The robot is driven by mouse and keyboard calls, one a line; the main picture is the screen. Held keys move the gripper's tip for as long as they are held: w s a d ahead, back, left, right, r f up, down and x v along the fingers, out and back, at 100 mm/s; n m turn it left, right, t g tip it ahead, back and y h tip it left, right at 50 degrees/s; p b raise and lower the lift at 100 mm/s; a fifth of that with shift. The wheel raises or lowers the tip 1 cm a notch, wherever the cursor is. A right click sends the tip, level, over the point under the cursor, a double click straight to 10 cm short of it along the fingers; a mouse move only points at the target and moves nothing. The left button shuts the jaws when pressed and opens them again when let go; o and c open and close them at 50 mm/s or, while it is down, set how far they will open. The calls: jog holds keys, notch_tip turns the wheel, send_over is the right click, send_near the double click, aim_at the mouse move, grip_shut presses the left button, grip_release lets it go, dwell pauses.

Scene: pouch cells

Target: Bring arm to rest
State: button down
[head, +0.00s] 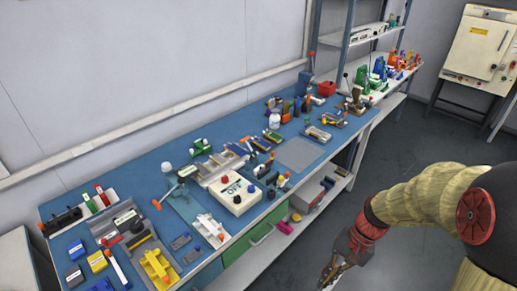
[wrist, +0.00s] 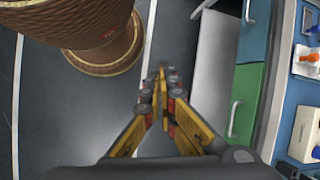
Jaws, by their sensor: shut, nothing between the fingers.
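My gripper (head: 333,276) hangs in front of the workbench, low over the floor, at the bottom of the head view. In the wrist view my gripper (wrist: 161,78) points away from the camera with its yellow fingers brought together and nothing between them. My arm reaches in from the right of the head view, in a tan cover with a dark red joint. The blue-topped workbench (head: 297,154) is to the left of my gripper and apart from it.
The bench is crowded with small tools, cells and a white box (head: 235,193). A green drawer (head: 250,250) and a lower shelf (head: 322,205) are under it. A shelving rack (head: 345,45) and a white oven cabinet (head: 480,45) stand at the back. The dark floor (head: 425,150) is clear.

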jog(key=s+r+n+t+h, duration=0.2)
jog(key=s+r+n+t, duration=0.1)
jog(key=r, duration=0.8)
jog(key=s+r+n+t+h, duration=0.2)
jog(key=r+t, duration=0.3)
jog(key=r, duration=0.5)
jog(key=shift+s+r+n+h, duration=0.3)
jog(key=shift+s+r+n, duration=0.1)
jog(key=shift+s+n, duration=0.4)
jog(key=shift+s+a, duration=0.1)
